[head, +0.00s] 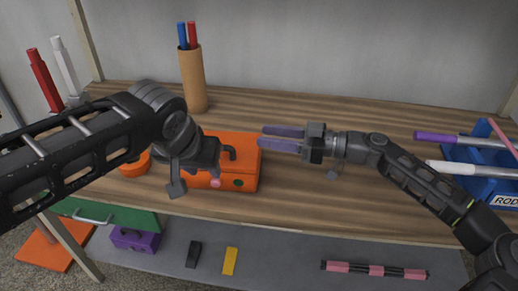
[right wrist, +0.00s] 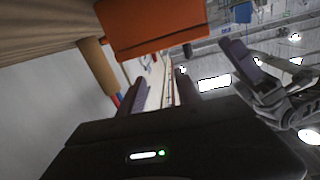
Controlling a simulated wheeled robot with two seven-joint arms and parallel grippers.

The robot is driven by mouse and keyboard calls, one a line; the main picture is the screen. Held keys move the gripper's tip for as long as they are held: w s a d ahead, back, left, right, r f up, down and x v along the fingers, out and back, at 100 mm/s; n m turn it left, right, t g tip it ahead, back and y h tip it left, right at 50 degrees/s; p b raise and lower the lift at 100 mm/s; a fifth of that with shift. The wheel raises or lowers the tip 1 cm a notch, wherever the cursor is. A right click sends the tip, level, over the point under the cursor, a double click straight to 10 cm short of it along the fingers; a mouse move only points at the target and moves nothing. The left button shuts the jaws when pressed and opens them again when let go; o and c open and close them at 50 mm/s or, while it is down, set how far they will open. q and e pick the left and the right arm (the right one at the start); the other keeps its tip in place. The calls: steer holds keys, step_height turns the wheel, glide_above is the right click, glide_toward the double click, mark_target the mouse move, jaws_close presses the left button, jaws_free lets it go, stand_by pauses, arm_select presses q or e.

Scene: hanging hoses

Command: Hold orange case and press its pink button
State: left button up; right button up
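The orange case (head: 248,157) lies on the wooden bench with a dark handle on top. Its front face carries a pink button (head: 215,183) and, to the right of it, a green button (head: 238,183). My left gripper (head: 203,160) is over the case's left part; its fingertips are hidden in the head view. In the right wrist view a purple-padded finger of it shows beside the case (right wrist: 150,28). My right gripper (head: 263,137) is open and empty, its purple fingers pointing left at the case's right end. I cannot tell whether they touch it.
A brown pen cup (head: 193,80) stands behind the case. A round orange object (head: 135,165) is left of it, partly hidden by my left arm. A blue rod holder (head: 470,150) with rods is at the right. The bench's front edge is close before the case.

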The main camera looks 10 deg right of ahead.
mark_target(226, 148)
steer(key=s+a+n, duration=0.1)
steer(key=s+a+g, duration=0.1)
steer(key=s+a+n+g, duration=0.1)
steer(key=s, duration=0.1)
steer(key=shift+a+f+n+y, duration=0.25)
steer(key=shift+a+n+y, duration=0.05)
steer(key=shift+a+y, duration=0.1)
steer(key=shift+w+a, duration=0.1)
steer(key=x, duration=0.7)
steer(key=shift+a, duration=0.25)
steer(key=shift+c, duration=0.3)
jaws_close()
stand_by(0.6)
stand_by(0.4)
